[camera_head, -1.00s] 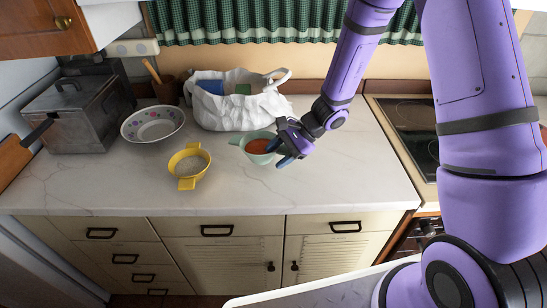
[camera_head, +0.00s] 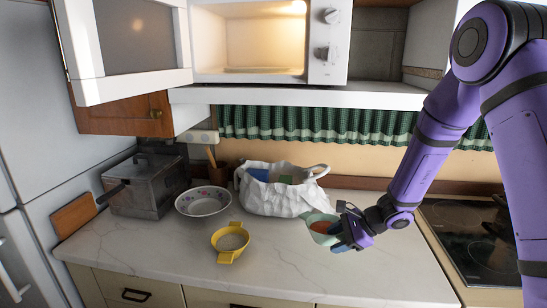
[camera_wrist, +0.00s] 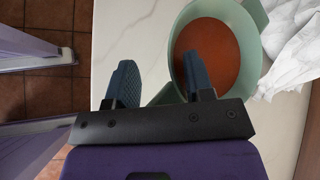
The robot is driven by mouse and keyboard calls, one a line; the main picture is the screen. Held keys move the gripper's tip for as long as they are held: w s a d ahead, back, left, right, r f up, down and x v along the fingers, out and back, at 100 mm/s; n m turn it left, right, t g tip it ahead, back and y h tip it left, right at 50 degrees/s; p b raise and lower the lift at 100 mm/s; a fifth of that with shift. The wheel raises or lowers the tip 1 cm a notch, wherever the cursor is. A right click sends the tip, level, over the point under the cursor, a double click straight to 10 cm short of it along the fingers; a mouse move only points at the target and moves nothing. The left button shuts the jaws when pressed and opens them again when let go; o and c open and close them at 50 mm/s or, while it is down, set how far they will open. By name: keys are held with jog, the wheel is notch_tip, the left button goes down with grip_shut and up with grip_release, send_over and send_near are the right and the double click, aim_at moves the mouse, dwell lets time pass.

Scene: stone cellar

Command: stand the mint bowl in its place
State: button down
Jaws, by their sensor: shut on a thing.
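The mint bowl (camera_head: 318,239) holds orange-red contents and sits at the front right of the white bag in the head view. My gripper (camera_head: 346,236) is at its right side, shut on its near handle. In the wrist view the bowl (camera_wrist: 248,62) is large, with the handle between the two dark fingers of my gripper (camera_wrist: 160,82). I cannot tell how far the bowl is above the counter. A microwave (camera_head: 262,73) stands open and lit on a shelf above the counter, with its door (camera_head: 128,45) swung left. Its cavity looks empty.
The yellow bowl (camera_head: 231,258) stands left of the mint bowl on the counter (camera_head: 150,252). The patterned white bowl (camera_head: 203,212), metal box (camera_head: 147,194) and white bag (camera_head: 285,200) stand behind. The hob (camera_head: 478,245) is at right.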

jog(key=w+d+r+m+t+h, duration=0.6)
jog(key=w+d+m, duration=0.3)
jog(key=d+m, duration=0.2)
jog(key=shift+w+d+r+h, duration=0.3)
jog(key=shift+d+r, duration=0.1)
jog(key=shift+r, duration=0.35)
jog(key=shift+f, duration=0.1)
